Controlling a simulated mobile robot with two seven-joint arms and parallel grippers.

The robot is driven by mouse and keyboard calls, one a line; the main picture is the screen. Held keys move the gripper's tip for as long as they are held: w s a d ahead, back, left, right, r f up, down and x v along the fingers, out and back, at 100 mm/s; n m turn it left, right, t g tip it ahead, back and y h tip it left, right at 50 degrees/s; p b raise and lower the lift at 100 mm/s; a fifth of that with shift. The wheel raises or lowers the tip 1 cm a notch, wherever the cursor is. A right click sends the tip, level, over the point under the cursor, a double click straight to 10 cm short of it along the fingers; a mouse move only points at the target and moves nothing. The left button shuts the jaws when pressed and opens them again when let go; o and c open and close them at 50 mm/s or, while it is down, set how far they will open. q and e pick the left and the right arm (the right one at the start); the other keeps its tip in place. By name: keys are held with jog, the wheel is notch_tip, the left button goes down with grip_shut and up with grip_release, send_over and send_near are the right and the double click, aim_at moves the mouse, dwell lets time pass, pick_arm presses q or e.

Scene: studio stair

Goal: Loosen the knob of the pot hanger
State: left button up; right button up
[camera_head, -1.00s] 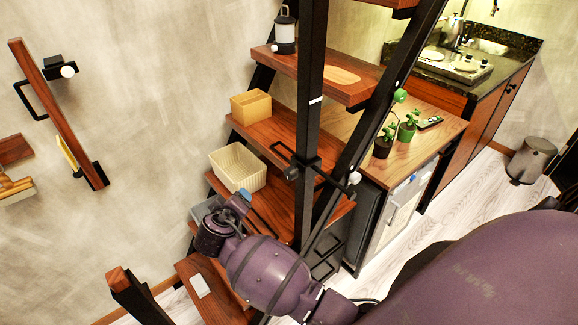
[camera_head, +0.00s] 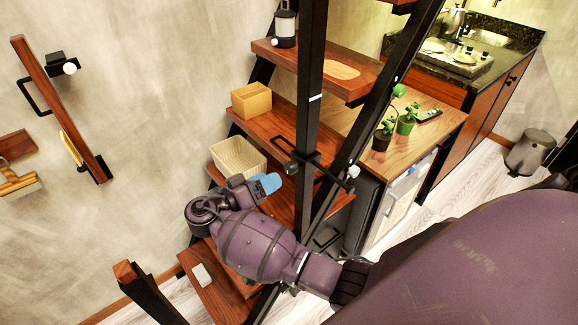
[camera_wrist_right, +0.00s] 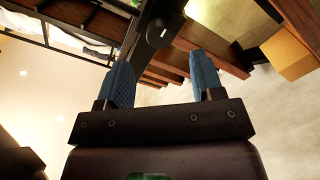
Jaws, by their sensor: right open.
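The pot hanger appears to be the black clamp (camera_head: 302,162) with a wire loop on the dark stair post. It has a dark knob (camera_head: 291,168) on its left and a pale round knob (camera_head: 353,171) at the end of its right arm. My right gripper (camera_head: 267,184) is just left of and below the clamp, apart from it, its blue fingertips pointing right. In the wrist view the open, empty fingers (camera_wrist_right: 160,82) point at a black part with a small pale spot (camera_wrist_right: 163,33), perhaps the knob, beyond the tips. My left gripper is out of view.
Dark stair posts and wooden treads (camera_head: 275,130) surround the gripper. A cream basket (camera_head: 238,158) and a yellow box (camera_head: 251,101) stand on the treads behind it. Small potted plants (camera_head: 407,122) stand on the wooden counter at right. A wooden rail (camera_head: 65,110) is on the left wall.

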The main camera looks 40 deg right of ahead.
aim_at(288, 170)
jog(key=d, duration=0.2)
jog(key=d+p, duration=0.1)
jog(key=d, duration=0.4)
jog(key=shift+w+d, duration=0.1)
jog(key=shift+w, duration=0.15)
jog(key=c, duration=0.9)
jog(key=shift+c, duration=0.2)
